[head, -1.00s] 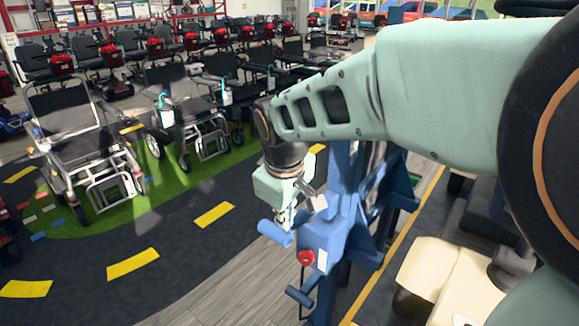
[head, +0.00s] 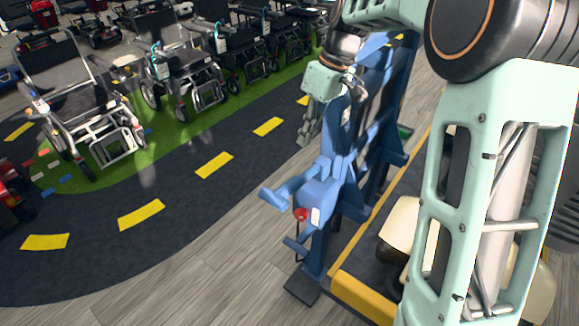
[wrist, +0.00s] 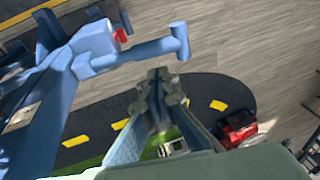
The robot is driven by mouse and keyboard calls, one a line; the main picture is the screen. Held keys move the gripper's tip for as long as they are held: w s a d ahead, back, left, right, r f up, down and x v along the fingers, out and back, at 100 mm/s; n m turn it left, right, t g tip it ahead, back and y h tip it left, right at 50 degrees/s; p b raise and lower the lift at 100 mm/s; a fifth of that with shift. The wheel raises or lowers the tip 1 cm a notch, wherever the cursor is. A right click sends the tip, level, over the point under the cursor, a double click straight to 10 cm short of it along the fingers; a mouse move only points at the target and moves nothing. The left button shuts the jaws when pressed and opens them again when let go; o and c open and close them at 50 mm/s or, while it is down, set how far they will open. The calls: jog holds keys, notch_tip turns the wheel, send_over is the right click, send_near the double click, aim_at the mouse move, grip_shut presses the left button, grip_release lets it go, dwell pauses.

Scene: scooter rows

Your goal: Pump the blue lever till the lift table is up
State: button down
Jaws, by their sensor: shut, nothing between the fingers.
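The blue lever (head: 277,197) sticks out to the left of a blue pump body with a red knob (head: 301,214). It also shows in the wrist view (wrist: 150,50), ending in a short crosswise grip. My gripper (head: 308,140) is shut and empty, pointing down above and behind the lever, apart from it. In the wrist view its fingertips (wrist: 160,78) are close together below the lever grip. A blue upright frame (head: 375,100) stands behind the pump. A low dark platform with a yellow front edge (head: 362,298) lies beside it; I cannot tell its height.
Cream and black scooter parts (head: 405,228) sit over the platform, partly hidden by my arm. Wheelchairs (head: 85,105) stand in a row on green carpet at the left. The dark path with yellow dashes (head: 214,165) and grey wood floor (head: 225,270) are clear.

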aim_at(286, 186)
dwell(0.4)
jog(key=x, duration=1.4)
jog(key=shift+f, duration=0.15)
